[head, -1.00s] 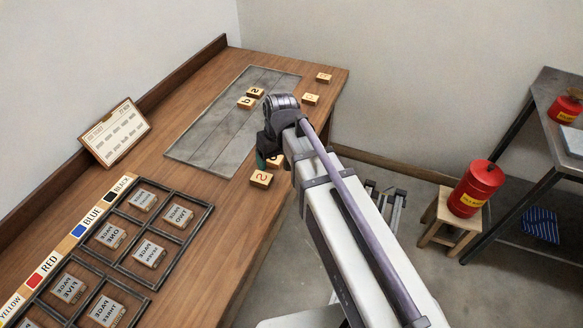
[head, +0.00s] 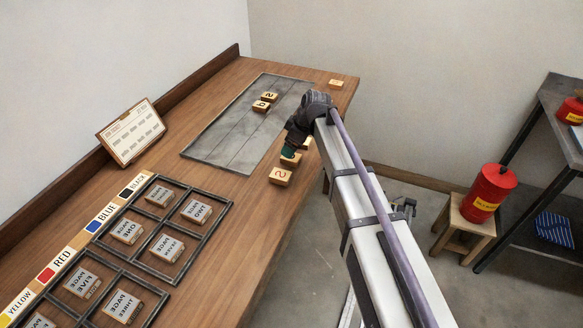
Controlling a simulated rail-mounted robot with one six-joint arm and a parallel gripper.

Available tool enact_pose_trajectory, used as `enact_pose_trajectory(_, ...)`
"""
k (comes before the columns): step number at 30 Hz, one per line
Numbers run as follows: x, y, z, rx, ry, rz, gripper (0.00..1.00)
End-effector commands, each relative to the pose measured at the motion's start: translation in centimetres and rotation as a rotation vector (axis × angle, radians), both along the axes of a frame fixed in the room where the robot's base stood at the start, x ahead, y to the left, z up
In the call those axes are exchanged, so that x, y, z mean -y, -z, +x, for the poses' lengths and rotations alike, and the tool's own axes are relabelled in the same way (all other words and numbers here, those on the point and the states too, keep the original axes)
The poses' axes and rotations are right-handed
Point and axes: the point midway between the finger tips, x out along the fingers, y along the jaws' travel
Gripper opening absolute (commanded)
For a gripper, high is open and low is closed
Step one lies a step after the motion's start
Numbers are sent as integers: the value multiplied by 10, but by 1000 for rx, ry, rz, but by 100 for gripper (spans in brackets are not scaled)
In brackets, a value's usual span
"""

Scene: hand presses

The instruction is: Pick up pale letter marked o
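Several pale square blocks with dark characters lie on the wooden bench. One pale block (head: 291,159) lies right under my gripper (head: 288,152), its marking largely hidden. A front block (head: 281,176) shows a mark like a 2 or s. Two blocks (head: 270,97) (head: 261,106) lie on the grey plate, and a far block (head: 336,83) is near the back corner. A sliver of another pale block (head: 306,143) shows beside my arm. I cannot make out which one bears the o. My gripper points down; its fingers are too small and dark to read.
The grey plate (head: 215,140) covers the bench's rear. A dark-framed rack (head: 187,245) with grey-faced blocks and a colour strip (head: 75,245) lie front left. A card stand (head: 132,132) leans at left. A red can (head: 489,190) stands on a stool (head: 463,226) at right.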

Motion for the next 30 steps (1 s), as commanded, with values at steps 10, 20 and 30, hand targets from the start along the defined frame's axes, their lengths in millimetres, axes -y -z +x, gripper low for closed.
enact_pose_trajectory(10, -13, 44, 5, 0, -1, 0, 78)
enact_pose_trajectory(20, -19, 48, 7, 0, 1, -1, 76)
enact_pose_trajectory(30, -19, 48, 7, 0, 1, -1, 43)
